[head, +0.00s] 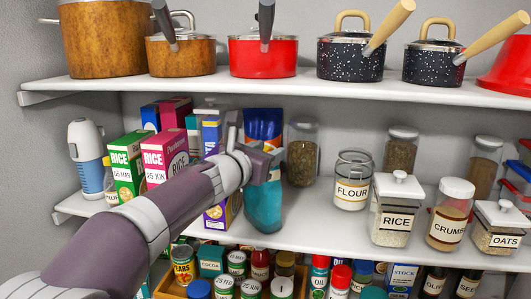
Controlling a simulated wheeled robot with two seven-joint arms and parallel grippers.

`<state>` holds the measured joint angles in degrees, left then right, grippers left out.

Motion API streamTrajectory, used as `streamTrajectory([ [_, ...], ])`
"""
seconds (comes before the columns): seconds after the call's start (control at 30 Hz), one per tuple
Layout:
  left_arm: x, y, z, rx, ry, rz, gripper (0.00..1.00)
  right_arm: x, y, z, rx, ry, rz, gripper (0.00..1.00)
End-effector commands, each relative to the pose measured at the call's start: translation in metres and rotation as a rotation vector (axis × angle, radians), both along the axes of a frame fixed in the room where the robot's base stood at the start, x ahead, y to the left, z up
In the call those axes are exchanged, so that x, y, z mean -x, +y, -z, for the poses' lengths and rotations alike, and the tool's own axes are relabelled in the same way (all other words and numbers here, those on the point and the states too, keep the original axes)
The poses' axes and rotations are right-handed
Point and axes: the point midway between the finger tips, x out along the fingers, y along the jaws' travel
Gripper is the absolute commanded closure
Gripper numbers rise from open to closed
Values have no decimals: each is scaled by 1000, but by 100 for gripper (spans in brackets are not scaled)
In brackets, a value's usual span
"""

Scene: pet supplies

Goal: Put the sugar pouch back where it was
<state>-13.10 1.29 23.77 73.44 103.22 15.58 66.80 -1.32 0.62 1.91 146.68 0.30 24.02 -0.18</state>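A teal pouch (263,208) stands upright on the middle shelf, its upper part hidden by my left gripper. A dark blue pouch with some orange (263,122) shows directly above and behind the gripper. I cannot read a sugar label on either one, and cannot tell which is the sugar pouch. My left gripper (260,160) is in front of these pouches, at the teal one's top. Its fingertips are partly hidden, so I cannot tell whether it is open, shut or holding the pouch. My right gripper is not in view.
Boxes, including a pink rice box (163,152) and a green one (124,165), crowd the left. A jar with dark contents (302,150) and a flour jar (352,180) stand to the right. Pots line the upper shelf (300,88). Bare middle shelf (315,225) shows right of the teal pouch.

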Motion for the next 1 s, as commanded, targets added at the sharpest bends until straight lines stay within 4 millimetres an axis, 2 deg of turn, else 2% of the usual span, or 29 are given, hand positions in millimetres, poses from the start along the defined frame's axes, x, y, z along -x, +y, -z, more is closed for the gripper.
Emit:
streamTrajectory([
  [0.1,1,1,-5,0,-1,0,57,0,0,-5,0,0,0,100],
  [0.17,8,5,-2,0,-2,-2,57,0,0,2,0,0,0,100],
  [0.33,47,26,-4,0,-4,-2,57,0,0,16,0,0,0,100],
  [0.53,89,48,-10,-1,-3,-2,57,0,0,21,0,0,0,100],
  [0.67,102,56,-12,0,-2,-2,57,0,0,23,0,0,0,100],
  [0.8,106,57,-11,-4,1,1,57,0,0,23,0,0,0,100],
  [0.87,105,58,1,-66,6,6,57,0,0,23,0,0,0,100],
  [0.9,104,59,22,-165,14,18,57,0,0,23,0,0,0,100],
  [0.97,106,64,72,-414,30,71,57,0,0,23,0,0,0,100],
  [1.0,113,70,115,-634,42,142,57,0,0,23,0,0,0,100],
])
